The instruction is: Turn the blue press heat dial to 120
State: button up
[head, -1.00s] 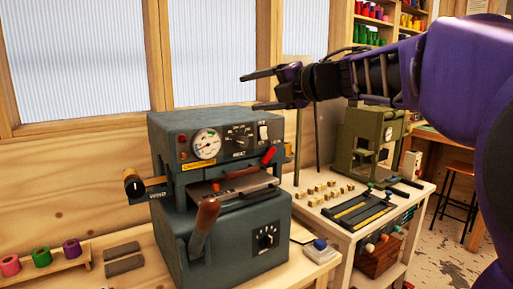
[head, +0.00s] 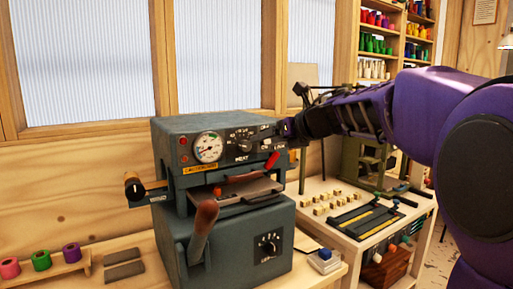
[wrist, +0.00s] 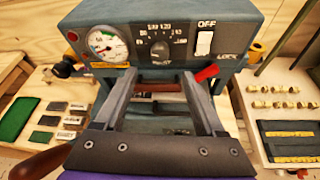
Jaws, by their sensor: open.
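The blue-grey press (head: 215,240) stands on the bench. Its heat dial (head: 243,145) is a dark round knob on the upper front panel, above the HEAT label and ringed by pale scale marks. In the wrist view the dial (wrist: 159,49) is unobstructed, but its exact setting is too small to read. My gripper (wrist: 158,76) is open and empty. Its two fingers point at the panel, one on each side of the dial in the picture, with the dial just beyond the tips. In the head view my gripper (head: 276,131) is at the panel's right side, its fingers hard to make out.
Left of the dial is a round gauge (head: 208,147); right of it is a white OFF switch (wrist: 205,43). A red lever (wrist: 206,73) sits below the switch. A brown-handled lever (head: 203,220) sticks out in front. A side table (head: 330,225) stands at right.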

aim_at(247, 146)
jog(key=x, duration=0.9)
jog(key=shift+w, duration=0.2)
grip_shut()
